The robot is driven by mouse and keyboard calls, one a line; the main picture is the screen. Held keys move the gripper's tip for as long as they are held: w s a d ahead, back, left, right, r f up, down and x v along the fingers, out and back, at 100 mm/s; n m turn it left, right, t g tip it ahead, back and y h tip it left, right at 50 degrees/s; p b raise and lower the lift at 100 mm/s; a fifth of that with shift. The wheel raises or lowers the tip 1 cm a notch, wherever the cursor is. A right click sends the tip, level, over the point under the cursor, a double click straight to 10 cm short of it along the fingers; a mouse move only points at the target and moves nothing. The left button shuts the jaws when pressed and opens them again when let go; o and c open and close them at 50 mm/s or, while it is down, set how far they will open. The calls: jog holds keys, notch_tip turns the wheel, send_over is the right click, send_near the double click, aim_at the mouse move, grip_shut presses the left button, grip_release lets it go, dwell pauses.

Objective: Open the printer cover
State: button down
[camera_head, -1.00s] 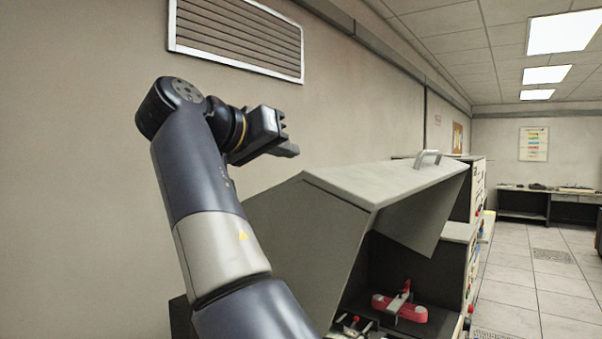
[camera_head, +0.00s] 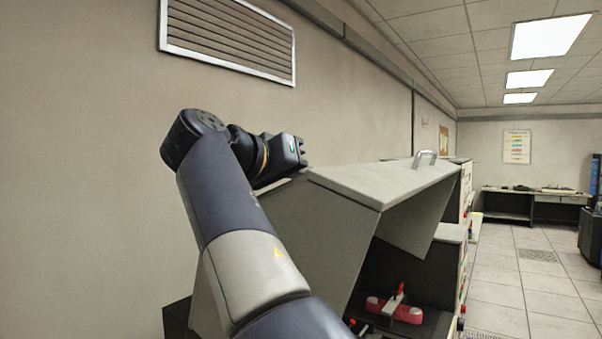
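The printer cover (camera_head: 370,183) is a grey-beige lid with a light handle (camera_head: 425,158) on its top edge. It stands raised, and the inside of the printer shows beneath it. Inside is a red part (camera_head: 394,310) with a small lever. My gripper (camera_head: 302,154) is behind the left end of the cover, near the wall and well left of the handle. It does not hold the handle. Its fingers are small and seen from the side, so their opening cannot be made out.
A vent (camera_head: 228,38) is on the wall above my arm. More cabinets stand behind the printer. A desk (camera_head: 535,205) is at the far wall. The tiled floor (camera_head: 500,275) on the right is clear. A dark machine (camera_head: 591,237) stands at the right edge.

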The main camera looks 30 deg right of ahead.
jog(key=shift+f, duration=0.1)
jog(key=shift+s+d+f+b, duration=0.2)
jog(key=shift+s+f+b, duration=0.2)
jog(key=shift+b, duration=0.35)
jog(key=shift+m, duration=0.6)
jog(key=s+f+b, duration=0.1)
jog(key=s+d+b, duration=0.1)
jog(key=b, duration=0.1)
jog(key=s+f+b, duration=0.1)
jog(key=shift+s+d+f, duration=0.1)
jog(key=shift+d+f, duration=0.25)
